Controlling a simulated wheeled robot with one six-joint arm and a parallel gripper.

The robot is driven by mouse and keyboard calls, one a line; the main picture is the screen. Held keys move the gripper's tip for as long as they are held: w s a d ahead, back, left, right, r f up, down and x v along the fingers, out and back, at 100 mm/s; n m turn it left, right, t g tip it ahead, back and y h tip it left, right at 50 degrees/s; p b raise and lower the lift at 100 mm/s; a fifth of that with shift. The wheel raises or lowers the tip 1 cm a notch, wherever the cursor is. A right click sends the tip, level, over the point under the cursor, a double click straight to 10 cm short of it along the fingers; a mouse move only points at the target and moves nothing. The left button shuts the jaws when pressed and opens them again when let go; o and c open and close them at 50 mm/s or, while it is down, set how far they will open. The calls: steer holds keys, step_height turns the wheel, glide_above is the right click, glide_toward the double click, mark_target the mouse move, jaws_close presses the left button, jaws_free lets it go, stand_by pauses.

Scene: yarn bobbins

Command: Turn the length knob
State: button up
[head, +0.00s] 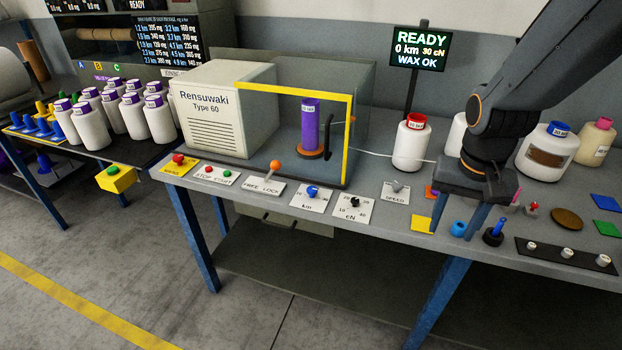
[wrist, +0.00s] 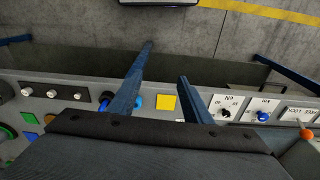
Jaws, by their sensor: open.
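The length knob (head: 312,191) is blue and sits on a white plate marked "km" at the front edge of the bench. It also shows in the wrist view (wrist: 263,116), right of my fingers. My gripper (head: 453,229) is open and empty, pointing down over the bench well to the right of the knob. Its two blue fingers (wrist: 164,64) show in the wrist view on either side of a yellow square. The black tension knob (head: 353,203), on a "cN" plate, lies between the length knob and my gripper. The length knob's pointer is too small to read.
The free lock lever (head: 274,166) with an orange ball stands left of the length knob. The speed plate (head: 396,191) is behind right. The yellow-framed guard (head: 347,130) rises behind the knobs. A blue ring (head: 458,229) and a dark peg base (head: 493,236) are close to my fingers.

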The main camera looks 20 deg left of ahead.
steer(key=w+a+m, duration=0.2)
steer(key=w+a, duration=0.6)
steer(key=m+t+h+p, duration=0.2)
steer(key=m+h+p, duration=0.1)
steer(key=m, duration=0.3)
glide_toward(312, 189)
steer(key=shift+p+x, duration=1.5)
steer(key=shift+x, duration=2.35)
steer(key=shift+w, duration=0.1)
steer(key=c, duration=1.1)
